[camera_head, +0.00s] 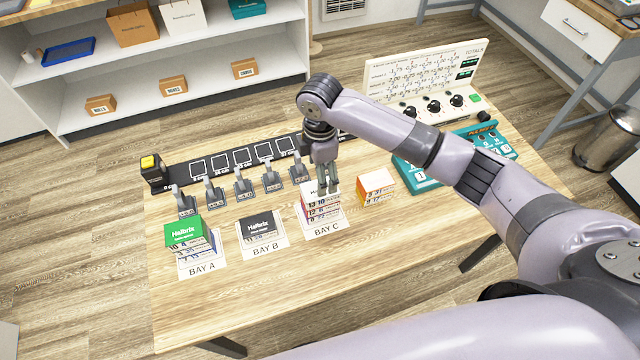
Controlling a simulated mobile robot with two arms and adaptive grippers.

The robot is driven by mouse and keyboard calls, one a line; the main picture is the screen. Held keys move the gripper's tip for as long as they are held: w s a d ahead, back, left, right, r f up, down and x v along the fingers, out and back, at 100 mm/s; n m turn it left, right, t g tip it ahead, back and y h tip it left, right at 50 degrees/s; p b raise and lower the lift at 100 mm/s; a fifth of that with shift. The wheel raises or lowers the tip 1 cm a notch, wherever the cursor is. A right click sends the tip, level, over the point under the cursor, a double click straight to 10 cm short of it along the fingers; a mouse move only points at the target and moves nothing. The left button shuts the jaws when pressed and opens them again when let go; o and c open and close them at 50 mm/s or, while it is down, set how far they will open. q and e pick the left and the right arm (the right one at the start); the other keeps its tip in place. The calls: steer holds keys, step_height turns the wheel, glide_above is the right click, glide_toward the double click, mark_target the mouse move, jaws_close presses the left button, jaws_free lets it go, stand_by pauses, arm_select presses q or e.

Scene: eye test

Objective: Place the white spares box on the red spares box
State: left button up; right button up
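A stack of small boxes (321,208) stands on the BAY C card, with a white top partly hidden by my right gripper and reddish and purple printed sides below. My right gripper (328,190) points down at the top of this stack; its two fingers look close together, and I cannot tell whether they hold the white top box. To the right, a short stack with an orange-and-white top (376,182) stands on bare table. A green-topped stack (185,233) is on BAY A and a dark box (260,228) on BAY B. I cannot tell which box is the red one. My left gripper is not in view.
A row of grey levers (243,184) and a black strip (240,158) run behind the bays. A yellow-topped button box (152,170) is at the left end. A teal panel (418,178) and a totals board (425,75) stand right. The table front (250,295) is clear.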

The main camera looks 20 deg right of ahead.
steer(key=shift+r, duration=2.3)
steer(key=shift+f, duration=0.1)
